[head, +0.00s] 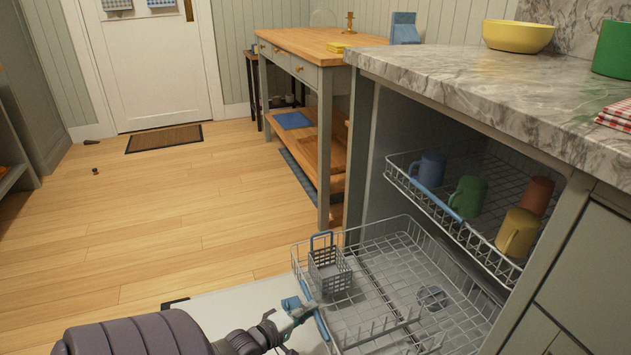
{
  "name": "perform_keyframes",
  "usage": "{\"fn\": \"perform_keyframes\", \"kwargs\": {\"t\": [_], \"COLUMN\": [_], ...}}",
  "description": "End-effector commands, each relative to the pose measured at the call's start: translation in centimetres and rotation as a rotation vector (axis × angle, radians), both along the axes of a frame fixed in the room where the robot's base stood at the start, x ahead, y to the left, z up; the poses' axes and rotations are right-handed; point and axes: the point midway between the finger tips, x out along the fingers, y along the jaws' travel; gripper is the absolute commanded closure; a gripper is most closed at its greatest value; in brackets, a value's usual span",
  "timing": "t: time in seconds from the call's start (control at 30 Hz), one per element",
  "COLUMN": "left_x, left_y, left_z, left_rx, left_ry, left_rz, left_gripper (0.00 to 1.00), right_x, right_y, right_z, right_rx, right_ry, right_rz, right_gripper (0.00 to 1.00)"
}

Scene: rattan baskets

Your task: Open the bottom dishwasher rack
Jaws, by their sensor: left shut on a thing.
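The bottom dishwasher rack (385,285) is a grey wire rack that stands out from the cabinet, above the lowered door (235,304). Its blue front handle (321,322) is on the side facing left. My left gripper (302,313) comes in from the lower left and is shut on this handle. The fingertips are small and partly hidden at the handle. A grey cutlery basket (330,276) with a blue handle sits in the rack's left corner. My right gripper is out of view.
The upper rack (485,252) holds several mugs, including a blue mug (429,170) and a yellow mug (517,233), under the marble counter (470,85). A wooden-topped table (310,42) stands behind. The wooden floor (150,230) at left is mostly clear.

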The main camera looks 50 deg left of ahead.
Motion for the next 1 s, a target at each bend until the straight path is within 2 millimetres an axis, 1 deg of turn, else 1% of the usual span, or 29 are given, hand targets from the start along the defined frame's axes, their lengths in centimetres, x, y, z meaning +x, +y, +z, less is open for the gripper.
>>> {"fn": "perform_keyframes", "kwargs": {"t": [0.33, 0.37, 0.4, 0.5, 0.73, 0.83, 0.93, 1.0], "left_x": [-0.1, -0.1, -0.1, -0.1, -0.1, -0.4, -1.4, -2.6], "left_y": [0.1, 0.1, 0.1, 0.0, 0.0, 0.0, -0.1, -0.2], "left_z": [0.0, 0.0, 0.0, 0.0, 0.0, 0.0, 0.2, 0.5], "left_rx": [0.0, 0.0, 0.0, 0.0, 0.0, 0.0, 0.0, 0.0], "left_ry": [0.001, 0.001, 0.001, 0.001, 0.0, 0.001, 0.003, 0.004], "left_rz": [0.0, 0.0, 0.0, 0.0, 0.0, 0.0, -0.001, -0.001], "left_gripper": [1.0, 0.81, 0.75, 0.61, 0.61, 0.61, 0.61, 0.61], "right_x": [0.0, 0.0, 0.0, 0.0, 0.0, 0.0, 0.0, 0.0], "right_y": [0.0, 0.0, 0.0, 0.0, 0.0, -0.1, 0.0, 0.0], "right_z": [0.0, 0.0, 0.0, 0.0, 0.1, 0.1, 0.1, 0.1], "right_rx": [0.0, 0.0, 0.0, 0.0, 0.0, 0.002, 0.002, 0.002], "right_ry": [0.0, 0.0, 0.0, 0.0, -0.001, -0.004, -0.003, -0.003], "right_rz": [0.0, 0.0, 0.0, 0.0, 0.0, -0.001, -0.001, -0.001], "right_gripper": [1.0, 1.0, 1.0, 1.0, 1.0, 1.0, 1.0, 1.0]}}
